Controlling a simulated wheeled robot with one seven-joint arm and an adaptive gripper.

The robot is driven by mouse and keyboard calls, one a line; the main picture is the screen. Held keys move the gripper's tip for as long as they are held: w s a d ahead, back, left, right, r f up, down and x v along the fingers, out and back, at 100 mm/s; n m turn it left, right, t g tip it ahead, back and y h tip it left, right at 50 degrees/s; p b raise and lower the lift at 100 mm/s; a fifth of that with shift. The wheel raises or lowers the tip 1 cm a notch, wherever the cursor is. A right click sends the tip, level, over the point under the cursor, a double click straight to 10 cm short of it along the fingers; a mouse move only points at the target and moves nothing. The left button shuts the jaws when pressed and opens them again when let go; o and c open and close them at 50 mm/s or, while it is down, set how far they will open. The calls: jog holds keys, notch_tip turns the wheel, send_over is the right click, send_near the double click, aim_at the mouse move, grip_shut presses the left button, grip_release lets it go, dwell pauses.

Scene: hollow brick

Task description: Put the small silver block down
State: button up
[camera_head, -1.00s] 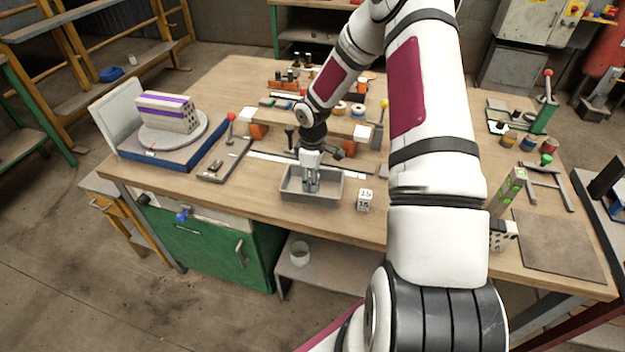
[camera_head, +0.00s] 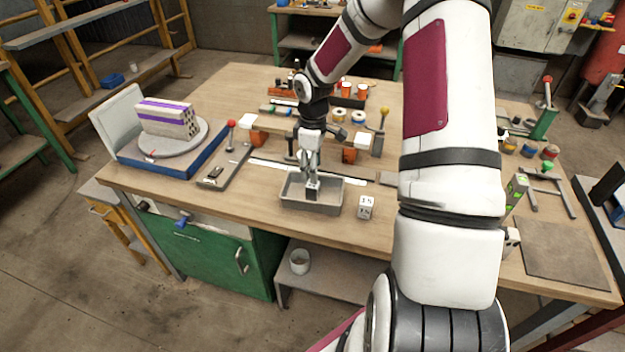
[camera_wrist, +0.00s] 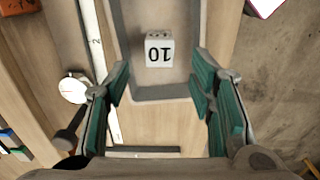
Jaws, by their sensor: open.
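The small silver block (camera_head: 312,191) sits inside the grey tray (camera_head: 338,204) near the front of the workbench. In the wrist view the block (camera_wrist: 159,50) shows a "10" on one face and stands on the tray floor. My gripper (camera_head: 311,176) is just above the block. In the wrist view my gripper (camera_wrist: 160,78) has its green-padded fingers spread wide, with nothing between them. The block lies beyond the fingertips, apart from them. The tray (camera_wrist: 122,62) also shows in the wrist view.
A pale numbered block (camera_head: 366,207) stands right of the tray. A long ruler (camera_head: 268,165) lies behind the tray. A turntable (camera_head: 172,138) with a purple-striped brick is at the left. Several knobs and tools stand behind. The bench front-left is clear.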

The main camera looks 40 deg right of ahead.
jog(key=s+a+r+m+t+h, duration=0.1)
jog(key=s+a+r, duration=0.25)
jog(key=r, duration=0.45)
jog(key=s+a+r+m+h, duration=0.1)
jog(key=s+a+r, duration=0.25)
jog(key=r, duration=0.45)
jog(key=s+a+r+m+t+h, duration=0.1)
jog(key=s+a+r+m, duration=0.2)
jog(key=r, duration=0.4)
jog(key=s+a+r+m+t+y, duration=0.1)
jog(key=s+a+r, duration=0.2)
jog(key=s, duration=0.4)
jog(key=s+a+r+m+t+y, duration=0.1)
jog(key=s+a+r+t+y, duration=0.1)
jog(key=s+a, duration=0.4)
jog(key=shift+s+a+r+m, duration=0.15)
jog(key=shift+s+r+m, duration=0.15)
jog(key=shift+s+r, duration=0.55)
jog(key=shift+s+f, duration=0.15)
jog(key=shift+f, duration=0.05)
